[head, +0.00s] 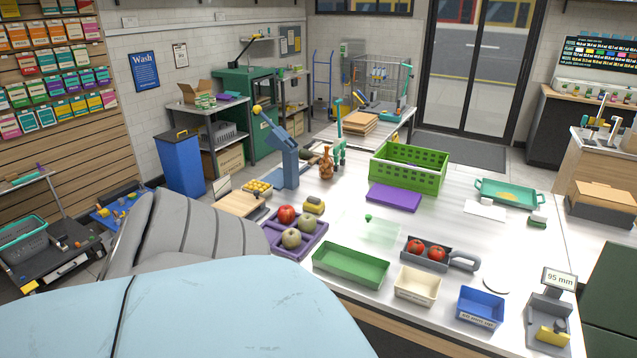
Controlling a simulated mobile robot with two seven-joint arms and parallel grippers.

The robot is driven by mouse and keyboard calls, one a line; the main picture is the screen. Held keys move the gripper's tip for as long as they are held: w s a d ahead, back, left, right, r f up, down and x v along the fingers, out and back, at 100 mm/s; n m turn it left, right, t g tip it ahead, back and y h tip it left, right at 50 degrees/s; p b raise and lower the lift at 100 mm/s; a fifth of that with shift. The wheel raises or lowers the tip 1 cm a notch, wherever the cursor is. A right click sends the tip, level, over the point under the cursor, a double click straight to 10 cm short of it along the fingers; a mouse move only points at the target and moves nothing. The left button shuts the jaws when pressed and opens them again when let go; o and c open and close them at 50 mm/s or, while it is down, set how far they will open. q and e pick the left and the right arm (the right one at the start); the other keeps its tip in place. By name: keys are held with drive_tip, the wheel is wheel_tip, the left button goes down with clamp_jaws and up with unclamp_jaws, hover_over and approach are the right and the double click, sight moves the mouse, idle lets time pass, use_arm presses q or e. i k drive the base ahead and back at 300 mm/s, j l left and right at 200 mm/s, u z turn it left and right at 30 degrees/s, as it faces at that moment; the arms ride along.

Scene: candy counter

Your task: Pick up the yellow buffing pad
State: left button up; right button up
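A small yellow block-like thing with a dark part (314,206) lies on the white counter, just behind the purple tray of apples. Another small yellow thing (553,334) sits on the grey device with the "95 mm" display at the front right. Both are small, and I cannot tell for sure which is the yellow buffing pad. Neither of my grippers shows in the head view, so nothing is seen held or touched.
A purple tray (301,247) holds apples. Near the front edge stand a green tray (350,267), a cream bin (417,285) and a blue bin (480,309). A grey tray (428,261) holds tomatoes. A green crate (409,165) stands farther back.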

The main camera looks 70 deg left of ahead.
sight(313, 204)
drive_tip(key=k+j, duration=0.25)
drive_tip(key=j, duration=0.25)
drive_tip(key=k+j+z, duration=0.15)
drive_tip(key=j, duration=0.35)
drive_tip(key=k+j, duration=0.35)
drive_tip(key=k+j+z, duration=0.15)
drive_tip(key=k+j, duration=0.15)
drive_tip(key=j, duration=0.3)
